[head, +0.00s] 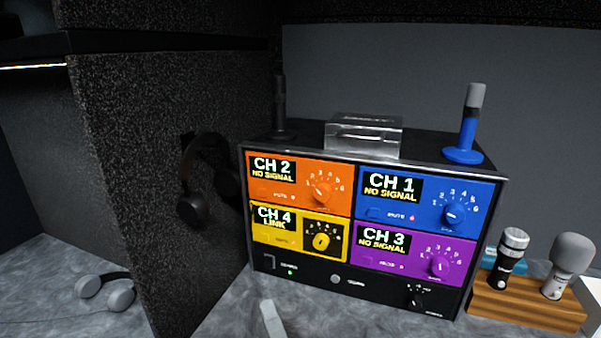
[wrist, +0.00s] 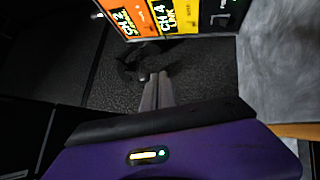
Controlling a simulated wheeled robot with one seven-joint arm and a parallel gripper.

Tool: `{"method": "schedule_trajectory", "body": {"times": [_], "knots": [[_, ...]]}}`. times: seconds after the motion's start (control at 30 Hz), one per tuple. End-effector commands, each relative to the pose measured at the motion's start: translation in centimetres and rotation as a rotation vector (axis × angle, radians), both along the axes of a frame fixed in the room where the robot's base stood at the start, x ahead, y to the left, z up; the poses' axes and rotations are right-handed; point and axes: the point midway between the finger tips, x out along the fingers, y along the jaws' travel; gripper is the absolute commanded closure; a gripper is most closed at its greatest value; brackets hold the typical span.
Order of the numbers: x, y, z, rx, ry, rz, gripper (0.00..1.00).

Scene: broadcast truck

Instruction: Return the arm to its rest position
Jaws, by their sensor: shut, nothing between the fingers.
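My gripper (wrist: 162,76) shows in the wrist view with its two grey fingers together and nothing between them. Beyond its tips are a dark textured panel and a dark object, perhaps the hanging headphones. The rack unit (head: 340,284) stands on the counter in the head view, with orange CH 2, blue CH 1, yellow CH 4 and purple CH 3 blocks. CH 4 reads LINK; the other three read NO SIGNAL. A pale, narrow piece at the bottom edge of the head view (head: 272,318) looks like my gripper's tip, in front of the unit. Most of my arm is out of view there.
Black headphones (head: 193,209) hang on the dark partition (head: 120,130) at left. Grey headphones (head: 88,287) lie on the counter. A black microphone (head: 280,105), a metal box (head: 363,137) and a blue microphone (head: 467,135) stand on the unit. A wooden block (head: 520,312) holds two microphones.

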Motion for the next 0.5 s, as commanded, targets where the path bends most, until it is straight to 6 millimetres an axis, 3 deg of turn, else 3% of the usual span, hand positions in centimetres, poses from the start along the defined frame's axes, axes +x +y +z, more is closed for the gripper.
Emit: {"method": "schedule_trajectory", "body": {"times": [0.23,0.5], "knots": [[-3.6,-3.1,-0.8,0.348,0.153,0.090,1.00],[-11.4,-10.5,-4.5,0.868,0.417,0.139,1.00]]}}
